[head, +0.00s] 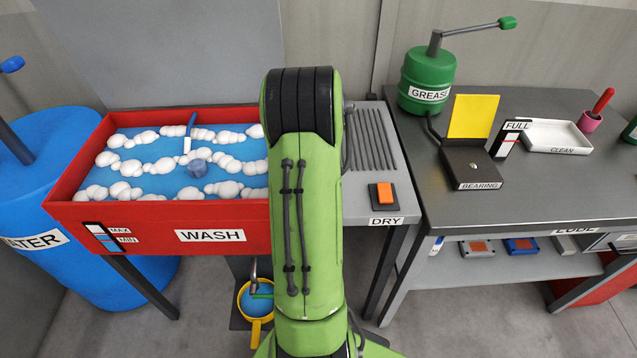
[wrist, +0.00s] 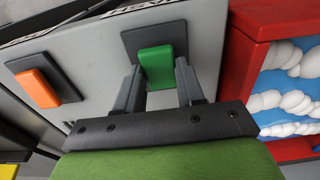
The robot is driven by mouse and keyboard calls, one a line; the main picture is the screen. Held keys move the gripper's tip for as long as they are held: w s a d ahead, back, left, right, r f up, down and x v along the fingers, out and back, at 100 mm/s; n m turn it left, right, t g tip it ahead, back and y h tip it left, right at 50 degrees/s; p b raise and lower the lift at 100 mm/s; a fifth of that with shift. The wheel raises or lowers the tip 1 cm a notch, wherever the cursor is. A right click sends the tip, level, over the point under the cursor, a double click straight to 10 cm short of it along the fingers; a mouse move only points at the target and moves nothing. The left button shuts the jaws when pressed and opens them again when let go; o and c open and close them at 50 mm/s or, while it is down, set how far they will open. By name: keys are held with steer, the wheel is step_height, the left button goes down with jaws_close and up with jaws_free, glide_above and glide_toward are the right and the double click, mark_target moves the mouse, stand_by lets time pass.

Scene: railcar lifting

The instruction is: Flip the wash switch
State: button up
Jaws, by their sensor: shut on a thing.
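A green rocker switch (wrist: 155,66) on a dark square plate sits on the grey panel beside the red wash basin (wrist: 238,78) in the wrist view. My gripper (wrist: 160,72) has one finger on each side of this green switch and is shut on it. In the head view my green arm hides the gripper and this switch. The red basin marked WASH (head: 160,228) shows left of my arm, with blue water and white foam. An orange switch (head: 386,193) sits by the DRY label; it also shows in the wrist view (wrist: 38,88).
A blue WATER barrel (head: 30,205) stands left of the basin.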

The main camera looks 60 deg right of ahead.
steer(key=o, duration=1)
steer(key=shift+o, duration=0.2)
step_height(320, 180, up, 16)
steer(key=p, duration=0.3)
steer(key=shift+s+a+p, duration=0.25)
steer(key=shift+a+p, duration=0.05)
steer(key=shift+a, duration=0.15)
steer(key=shift+f, duration=0.1)
